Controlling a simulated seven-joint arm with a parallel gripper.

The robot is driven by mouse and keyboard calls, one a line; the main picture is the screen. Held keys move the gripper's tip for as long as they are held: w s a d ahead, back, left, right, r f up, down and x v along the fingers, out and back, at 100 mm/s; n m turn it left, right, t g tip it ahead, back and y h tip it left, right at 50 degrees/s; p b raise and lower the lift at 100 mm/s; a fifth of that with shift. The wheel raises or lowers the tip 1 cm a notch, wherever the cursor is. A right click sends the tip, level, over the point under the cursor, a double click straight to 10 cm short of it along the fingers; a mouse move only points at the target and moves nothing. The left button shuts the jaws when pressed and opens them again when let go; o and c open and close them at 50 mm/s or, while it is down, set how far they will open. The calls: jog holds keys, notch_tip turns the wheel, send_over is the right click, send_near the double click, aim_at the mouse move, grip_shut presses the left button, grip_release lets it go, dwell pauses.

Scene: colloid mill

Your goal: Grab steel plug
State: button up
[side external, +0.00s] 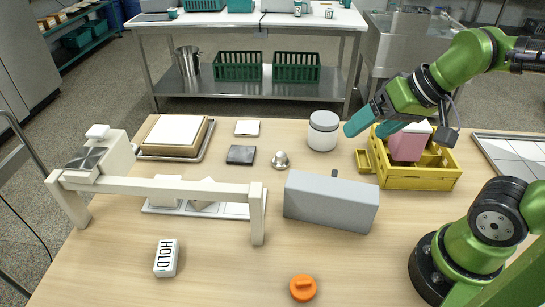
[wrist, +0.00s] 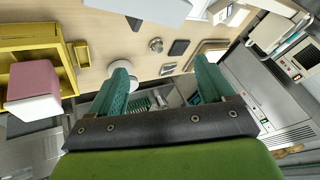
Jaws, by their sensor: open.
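The steel plug (side external: 280,160) is a small shiny metal piece with a knob on top. It stands on the wooden table, left of the white jar and behind the grey box. In the wrist view the plug (wrist: 156,45) lies beyond the fingertips, in the gap between them. My gripper (side external: 372,124) has teal fingers that are apart with nothing between them. It hangs in the air by the yellow crate, to the right of the plug. The wrist view also shows both open fingers (wrist: 160,68).
The white jar (side external: 323,131) stands between plug and gripper. The grey box (side external: 331,201) is in front. A yellow crate (side external: 420,176) holds a pink block (side external: 407,147). A black tile (side external: 241,155) lies left of the plug. A cream bar frame (side external: 160,187) stands further left.

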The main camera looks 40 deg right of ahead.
jog(key=w+f+n+g, duration=0.2)
jog(key=w+n+g, duration=0.15)
jog(key=w, duration=0.95)
jog(key=n+g+h, duration=0.2)
jog(key=n+g, duration=0.1)
jog(key=n, duration=0.3)
send_over(281, 154)
notch_tip(281, 154, down, 5)
notch_tip(281, 154, down, 16)
jog(key=shift+s+r, duration=0.1)
jog(key=c, duration=1.2)
